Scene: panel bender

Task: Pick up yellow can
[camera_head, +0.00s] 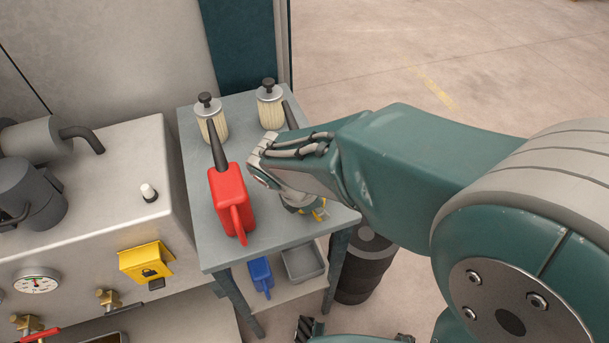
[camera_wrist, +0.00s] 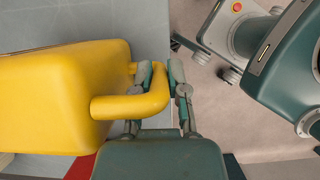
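The yellow can (camera_wrist: 60,95) fills the left of the wrist view, with its looped handle (camera_wrist: 125,106) reaching right. My gripper (camera_wrist: 160,75) has one finger on each side of the handle's outer bar. The fingers are drawn in close and look shut on it. In the head view my gripper (camera_head: 308,202) is low over the right part of the grey table (camera_head: 195,165). There the can is mostly hidden behind my arm. Only a bit of yellow handle (camera_head: 320,212) shows below my gripper. Whether the can touches the table is hidden.
A red can (camera_head: 228,200) with a black spout stands just left of my gripper. Two ribbed canisters (camera_head: 212,125) (camera_head: 270,108) stand behind. A machine (camera_head: 160,200) borders the table's left. A blue container (camera_head: 260,275) and grey bin (camera_head: 303,262) sit on the lower shelf.

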